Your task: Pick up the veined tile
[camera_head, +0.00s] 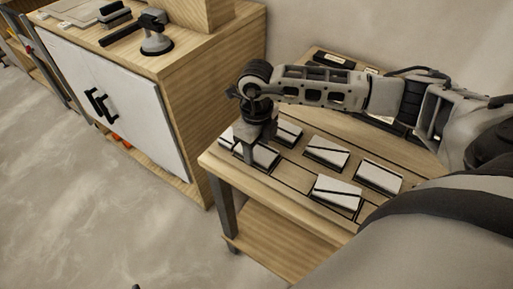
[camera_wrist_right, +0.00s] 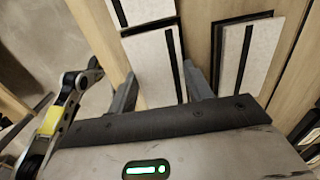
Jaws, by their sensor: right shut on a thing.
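My right gripper (camera_head: 248,157) points down at the near left corner of the wooden table. It is shut on a white tile with a black stripe (camera_head: 264,157), its fingers on opposite sides. In the right wrist view this tile (camera_wrist_right: 153,68) sits between the two fingers (camera_wrist_right: 160,90). It looks level and close to the tabletop; I cannot tell whether it touches. Several similar striped tiles lie around it, one behind (camera_head: 289,131), one to the right (camera_head: 326,150) and one nearer the front (camera_head: 337,193).
The wooden table (camera_head: 222,170) has dark grooves and a lower shelf. Another tile (camera_head: 380,176) lies towards its right. A wooden cabinet (camera_head: 185,100) with white doors stands to the left, with a grey-and-black device (camera_head: 155,38) on top.

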